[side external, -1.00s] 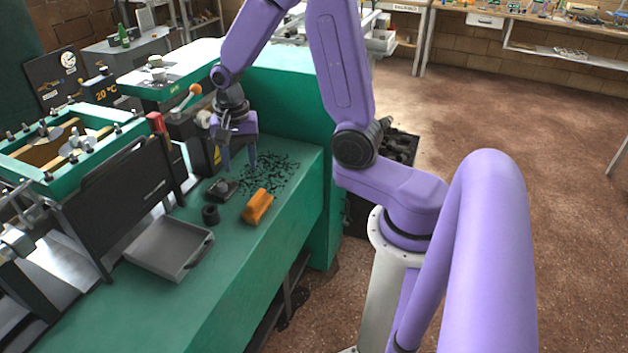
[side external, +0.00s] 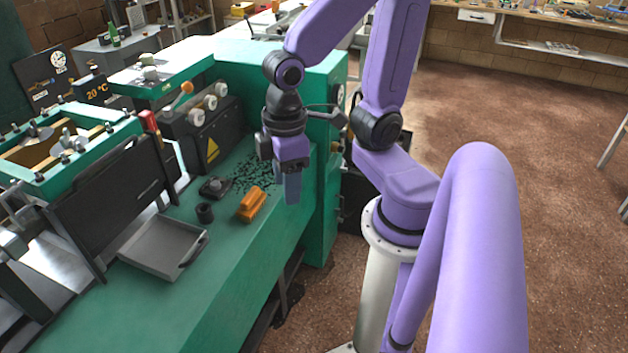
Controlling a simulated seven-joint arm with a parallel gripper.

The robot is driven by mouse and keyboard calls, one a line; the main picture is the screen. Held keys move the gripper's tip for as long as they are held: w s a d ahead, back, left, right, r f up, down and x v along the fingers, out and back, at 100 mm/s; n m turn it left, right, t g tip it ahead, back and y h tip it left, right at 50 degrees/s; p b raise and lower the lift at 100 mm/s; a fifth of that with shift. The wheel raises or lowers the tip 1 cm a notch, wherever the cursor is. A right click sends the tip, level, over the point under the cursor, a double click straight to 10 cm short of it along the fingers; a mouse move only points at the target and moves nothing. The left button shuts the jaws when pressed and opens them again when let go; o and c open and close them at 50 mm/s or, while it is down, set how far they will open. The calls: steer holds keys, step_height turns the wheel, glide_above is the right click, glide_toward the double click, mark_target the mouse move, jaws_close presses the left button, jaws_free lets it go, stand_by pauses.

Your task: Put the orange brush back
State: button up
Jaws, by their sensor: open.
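The orange brush (side external: 251,205) lies on the green bench top (side external: 228,245), near its right edge. It is apart from everything around it. My gripper (side external: 288,196) is open and empty, pointing down to the right of the brush, near the bench's right edge. Its fingers partly overlap each other in this view. How high the fingertips are above the bench is hard to tell.
Dark scraps (side external: 252,175) are scattered behind the brush. A small black cup (side external: 205,212) and a dark lidded block (side external: 215,188) stand left of it. A grey tray (side external: 160,247) sits at the front left. A black machine box (side external: 212,140) with a warning sign stands behind.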

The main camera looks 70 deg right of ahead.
steer(key=s+n, duration=0.2)
steer(key=s, duration=0.1)
steer(key=s+n, duration=0.2)
steer(key=shift+d+r, duration=0.2)
steer(key=shift+r, duration=0.2)
